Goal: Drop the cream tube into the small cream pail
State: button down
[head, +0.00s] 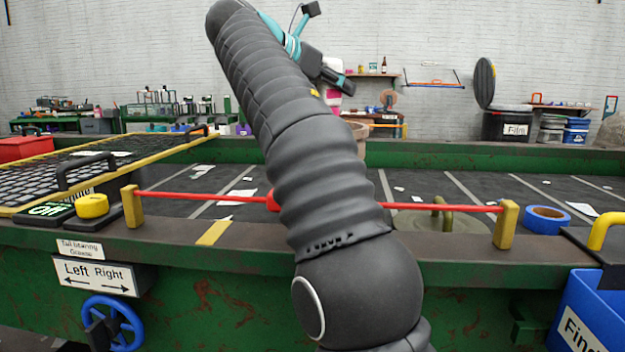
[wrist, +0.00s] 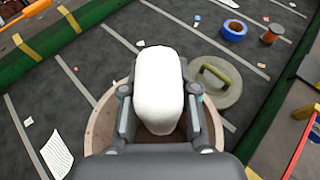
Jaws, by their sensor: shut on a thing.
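My gripper (wrist: 159,92) is shut on the cream tube (wrist: 158,78), a pale, rounded, thick piece between the two fingers in the wrist view. Below it is the round cream pail (wrist: 101,124), its tan rim showing on both sides of the fingers. The tube appears over the pail's opening, with its far end reaching past the far rim in this view. The height above the rim is hard to tell. In the head view my arm hides most of the pail (head: 359,131), and my gripper (head: 338,78) is small and seen from behind.
A round lid with an olive handle (wrist: 216,84) lies beside the pail. Paper scraps litter the dark belt. A red bar (head: 180,196) runs along the belt's near edge.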

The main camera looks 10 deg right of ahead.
jog(key=shift+f, duration=2.95)
jog(key=c, duration=0.8)
grip_release()
jog(key=v, duration=1.2)
jog(key=shift+s, duration=0.15)
